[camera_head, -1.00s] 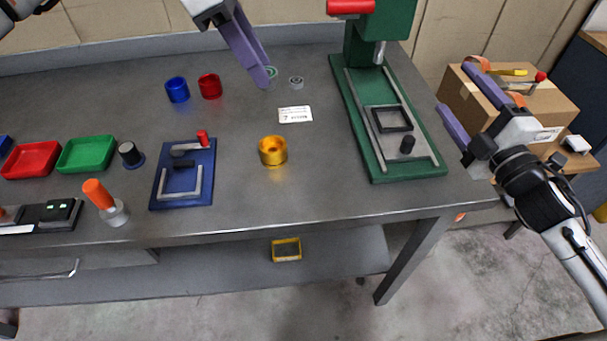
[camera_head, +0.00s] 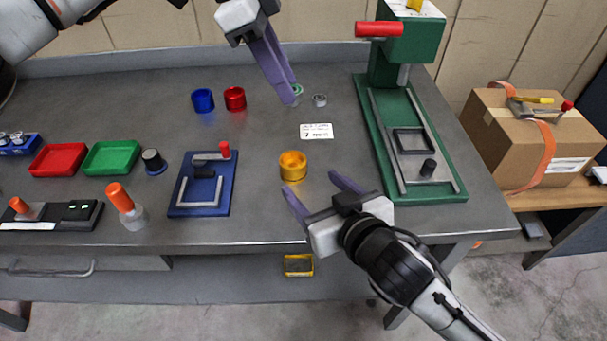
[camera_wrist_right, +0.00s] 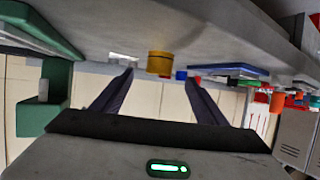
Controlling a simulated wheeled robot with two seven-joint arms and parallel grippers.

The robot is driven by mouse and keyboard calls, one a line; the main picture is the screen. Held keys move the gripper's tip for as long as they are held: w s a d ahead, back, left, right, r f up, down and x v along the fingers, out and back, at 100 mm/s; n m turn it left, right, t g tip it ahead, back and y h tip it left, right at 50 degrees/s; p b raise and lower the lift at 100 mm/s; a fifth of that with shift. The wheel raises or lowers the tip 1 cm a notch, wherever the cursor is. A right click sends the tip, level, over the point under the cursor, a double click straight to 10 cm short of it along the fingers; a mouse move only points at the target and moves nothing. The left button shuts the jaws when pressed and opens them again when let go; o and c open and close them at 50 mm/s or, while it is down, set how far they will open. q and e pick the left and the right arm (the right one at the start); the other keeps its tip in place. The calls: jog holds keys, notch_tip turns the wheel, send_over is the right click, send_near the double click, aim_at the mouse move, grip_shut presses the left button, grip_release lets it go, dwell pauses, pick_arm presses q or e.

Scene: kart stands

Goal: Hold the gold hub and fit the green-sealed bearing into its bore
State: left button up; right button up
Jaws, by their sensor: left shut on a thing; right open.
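The gold hub (camera_head: 293,165) stands on the grey bench, its bore facing up; it also shows in the right wrist view (camera_wrist_right: 160,63). The green-sealed bearing (camera_head: 298,90) is at the back of the bench, partly hidden by my left fingers. My left gripper (camera_head: 293,95) points down there and is shut on the bearing. I cannot tell if the bearing is clear of the bench. My right gripper (camera_head: 310,183) is open and empty just in front of the hub, its fingers pointing toward it. In the right wrist view the hub shows beyond and between the fingertips (camera_wrist_right: 158,80).
A grey bearing (camera_head: 320,100) lies right of the green-sealed one. A white label (camera_head: 317,131) lies behind the hub. The green press (camera_head: 440,188) stands to the right, a blue fixture (camera_head: 222,208) to the left. Red (camera_head: 235,98) and blue (camera_head: 203,100) cups stand behind.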

jog(key=x, duration=0.9)
jog(key=shift+w+a, duration=0.1)
jog(key=shift+w, duration=0.1)
jog(key=c, duration=1.4)
pick_arm(q)
jog(key=shift+f, duration=0.1)
notch_tip(320, 180, down, 7)
jog(key=s+d+n, duration=0.1)
jog(key=s, duration=0.1)
jog(key=n+t, duration=0.1)
jog(key=n, duration=0.2)
send_over(287, 164)
jog(key=f, duration=0.4)
jog(key=shift+s+d+f, duration=0.15)
jog(key=shift+d+f, duration=0.05)
jog(key=shift+f, duration=0.1)
jog(key=shift+a+f+t, duration=0.2)
jog(key=shift+t, duration=0.1)
